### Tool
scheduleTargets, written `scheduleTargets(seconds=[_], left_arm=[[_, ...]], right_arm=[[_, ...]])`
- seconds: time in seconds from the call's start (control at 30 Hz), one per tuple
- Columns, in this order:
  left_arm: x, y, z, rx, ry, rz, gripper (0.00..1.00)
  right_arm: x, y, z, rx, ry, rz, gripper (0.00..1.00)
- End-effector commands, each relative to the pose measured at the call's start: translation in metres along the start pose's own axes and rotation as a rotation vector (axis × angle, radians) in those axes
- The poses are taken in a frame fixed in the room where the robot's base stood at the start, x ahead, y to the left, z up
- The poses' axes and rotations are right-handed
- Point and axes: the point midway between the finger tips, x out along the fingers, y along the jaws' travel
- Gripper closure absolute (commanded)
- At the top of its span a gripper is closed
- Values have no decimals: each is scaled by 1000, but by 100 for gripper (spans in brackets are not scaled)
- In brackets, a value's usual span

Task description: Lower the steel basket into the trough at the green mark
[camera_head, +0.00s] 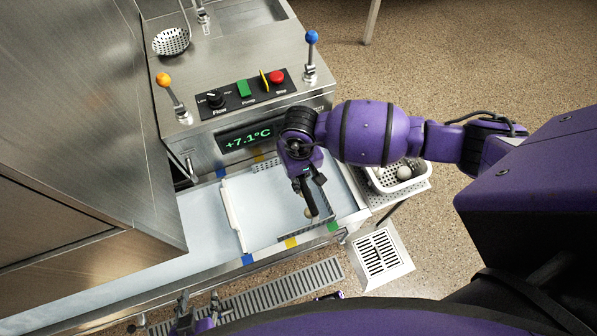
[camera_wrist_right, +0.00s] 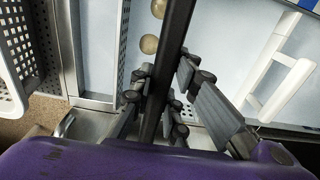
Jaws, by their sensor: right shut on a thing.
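My right gripper (camera_head: 312,185) is over the right part of the water trough and is shut on the dark bar handle of the steel basket. The bar (camera_wrist_right: 178,60) runs between the fingers in the right wrist view. The steel basket (camera_head: 266,165) has perforated walls, and one wall (camera_wrist_right: 122,40) shows left of the bar. Pale balls (camera_wrist_right: 150,44) lie within it. The arm hides much of it, and its height above the trough floor is unclear. The green mark (camera_head: 334,226) is on the trough's front rim, just right of the basket. My left gripper (camera_head: 199,302) is low at the front, fingers apart.
Yellow (camera_head: 290,242) and blue (camera_head: 247,259) marks are on the same rim. A white frame (camera_head: 234,215) stands left of the basket. A white basket with balls (camera_head: 389,184) is on a right-hand shelf. A control panel (camera_head: 245,93) with levers is behind. A steel cabinet (camera_head: 75,110) stands left.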

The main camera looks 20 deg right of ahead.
Motion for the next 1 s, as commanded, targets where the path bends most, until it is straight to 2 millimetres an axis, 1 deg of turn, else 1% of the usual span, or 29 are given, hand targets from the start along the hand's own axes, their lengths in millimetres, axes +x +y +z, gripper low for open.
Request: scheduleTargets(seconds=[0.4,0.67,1.0], left_arm=[[6,0,17,3,-23,0,60],[8,0,20,3,-25,-1,60],[8,0,19,3,-23,-1,60]], right_arm=[[19,0,0,-1,0,-1,100],[24,0,0,-1,1,-1,100],[24,0,-1,0,2,-1,100]])
